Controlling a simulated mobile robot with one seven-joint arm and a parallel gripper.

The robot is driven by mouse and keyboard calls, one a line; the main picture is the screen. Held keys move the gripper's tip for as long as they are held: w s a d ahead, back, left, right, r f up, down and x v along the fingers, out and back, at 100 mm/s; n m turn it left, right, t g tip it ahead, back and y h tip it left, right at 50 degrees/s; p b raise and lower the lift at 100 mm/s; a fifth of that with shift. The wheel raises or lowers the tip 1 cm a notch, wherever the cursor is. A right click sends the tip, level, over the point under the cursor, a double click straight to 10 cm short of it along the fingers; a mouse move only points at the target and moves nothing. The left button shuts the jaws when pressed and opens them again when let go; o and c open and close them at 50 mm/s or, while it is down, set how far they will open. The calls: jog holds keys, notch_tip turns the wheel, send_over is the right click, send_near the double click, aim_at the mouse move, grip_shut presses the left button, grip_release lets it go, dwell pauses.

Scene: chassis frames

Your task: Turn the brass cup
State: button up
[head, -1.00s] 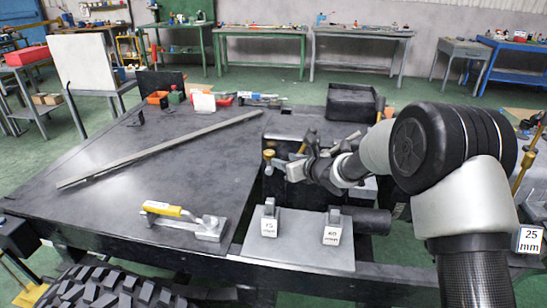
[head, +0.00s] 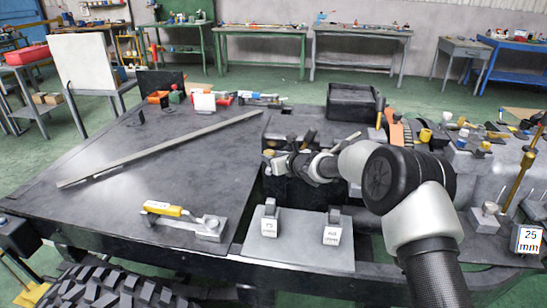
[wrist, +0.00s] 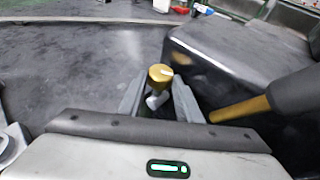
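The brass cup (wrist: 160,75) shows in the wrist view as a short gold cylinder with a pale mark on top, above a grey fitting. My gripper (wrist: 159,90) is open, with one finger on each side of the cup. The fingers appear apart from it, though contact low down is hard to tell. In the head view my gripper (head: 277,162) is at the left end of the dark block, and only a small bit of the brass cup (head: 268,153) shows beside it.
A dark block (wrist: 235,65) stands close to the right of my gripper. A dark cylinder with a brass end (wrist: 240,109) lies near the right finger. A yellow-handled clamp (head: 185,220), a plate with two labelled blocks (head: 290,252) and a long bar (head: 160,150) are on the table.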

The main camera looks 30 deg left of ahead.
jog(key=c, duration=0.3)
jog(key=shift+c, duration=0.2)
jog(key=shift+f+b, duration=0.15)
jog(key=shift+b, duration=0.35)
jog(key=m+t+h+b, duration=0.1)
jog(key=m+t+h, duration=0.1)
jog(key=m+h, duration=0.1)
jog(key=s+a+m+t+h+b, duration=0.1)
jog(key=m+t+h, duration=0.1)
jog(key=m+h, duration=0.2)
jog(key=a+m+t+h+b, duration=0.1)
jog(key=m+h, duration=0.2)
jog(key=shift+s+a+m+t, duration=0.25)
jog(key=shift+m+t, duration=0.05)
jog(key=shift+t, duration=0.1)
jog(key=shift+h, duration=0.4)
